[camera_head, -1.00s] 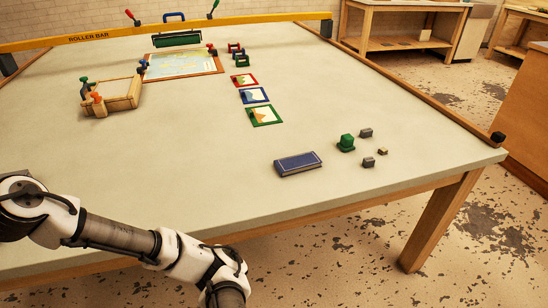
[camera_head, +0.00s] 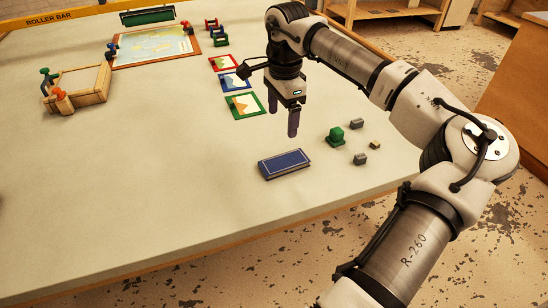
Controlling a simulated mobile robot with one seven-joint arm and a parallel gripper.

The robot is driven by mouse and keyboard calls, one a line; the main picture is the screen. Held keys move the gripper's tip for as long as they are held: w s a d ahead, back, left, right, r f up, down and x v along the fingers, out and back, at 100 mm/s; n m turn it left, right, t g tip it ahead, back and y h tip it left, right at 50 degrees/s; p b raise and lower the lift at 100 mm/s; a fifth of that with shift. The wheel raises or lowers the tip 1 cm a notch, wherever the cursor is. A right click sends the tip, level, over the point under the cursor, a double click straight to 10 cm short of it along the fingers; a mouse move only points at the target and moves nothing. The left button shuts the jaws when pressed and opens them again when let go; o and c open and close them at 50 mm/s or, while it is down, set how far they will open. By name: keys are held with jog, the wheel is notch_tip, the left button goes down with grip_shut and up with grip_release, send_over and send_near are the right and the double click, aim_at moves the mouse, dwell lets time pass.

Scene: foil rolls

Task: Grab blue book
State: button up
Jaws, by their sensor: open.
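The blue book (camera_head: 284,164) lies flat and closed on the pale table, near its front edge. My gripper (camera_head: 283,121) hangs pointing down above the table, behind the book in the picture and apart from it. Its two fingers are spread, with nothing between them. My arm reaches in from the right side of the view. The whole book is in sight.
A green-framed picture card (camera_head: 243,106) lies behind the gripper. A wooden tray (camera_head: 79,89) stands at the left. The table's left front is clear.

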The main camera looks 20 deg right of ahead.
jog(key=p, duration=0.1)
send_over(285, 162)
jog(key=f, duration=0.7)
jog(key=shift+w+d+f, duration=0.15)
jog(key=shift+w+f, duration=0.05)
jog(key=shift+f, duration=0.15)
jog(key=shift+s+a+f+p, duration=0.1)
jog(key=shift+f+p, duration=0.4)
jog(key=shift+f, duration=1)
jog(key=shift+a+f+p, duration=0.1)
jog(key=shift+f+p, duration=0.4)
jog(key=shift+f, duration=0.95)
jog(key=c, duration=1.1)
